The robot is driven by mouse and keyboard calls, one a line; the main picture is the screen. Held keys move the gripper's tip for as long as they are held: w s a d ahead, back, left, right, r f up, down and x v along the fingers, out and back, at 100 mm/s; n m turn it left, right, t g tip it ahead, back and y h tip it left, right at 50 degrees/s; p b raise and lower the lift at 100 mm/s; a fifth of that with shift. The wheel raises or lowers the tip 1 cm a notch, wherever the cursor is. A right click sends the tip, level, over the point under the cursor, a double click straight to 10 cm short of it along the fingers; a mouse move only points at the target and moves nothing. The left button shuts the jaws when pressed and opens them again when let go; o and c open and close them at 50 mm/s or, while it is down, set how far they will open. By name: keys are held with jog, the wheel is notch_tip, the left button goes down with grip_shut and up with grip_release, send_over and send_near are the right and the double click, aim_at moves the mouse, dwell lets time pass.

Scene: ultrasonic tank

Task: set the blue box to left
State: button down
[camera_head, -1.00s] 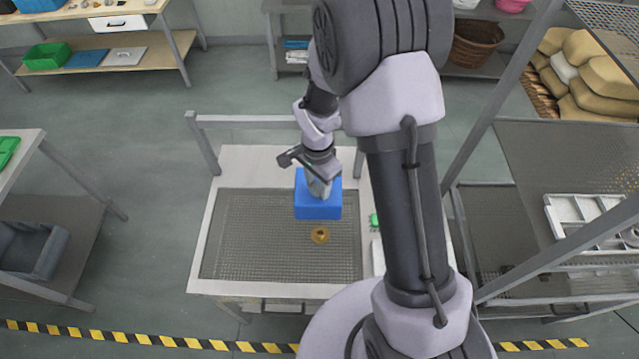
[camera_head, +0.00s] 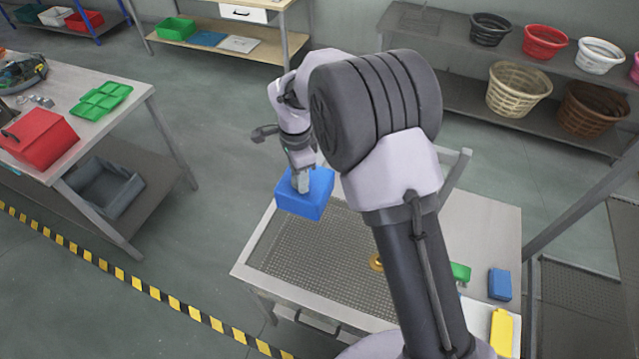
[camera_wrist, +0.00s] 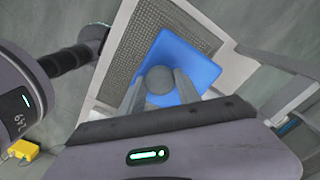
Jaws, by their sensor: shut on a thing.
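The blue box (camera_head: 306,196) is at the far left corner of the table with the mesh tank top, in the head view. My gripper (camera_head: 301,184) points down and is shut on the box's upper part. In the wrist view, the blue box (camera_wrist: 190,66) is under the two fingers (camera_wrist: 160,88), with a round grey knob-like part between them. The box looks held above or at the mesh edge; the exact height cannot be told.
The mesh table (camera_head: 265,245) holds a brass ring (camera_head: 376,262), a green block (camera_head: 460,272), a smaller blue item (camera_head: 500,284) and a yellow item (camera_head: 502,330). Open floor separates the tables.

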jog(key=shift+w+a, duration=0.3)
jog(key=shift+a, duration=0.55)
jog(key=shift+r, duration=0.1)
jog(key=c, duration=1.2)
grip_release()
jog(key=o, duration=0.3)
jog(key=shift+a, duration=0.25)
jog(key=shift+d, duration=0.1)
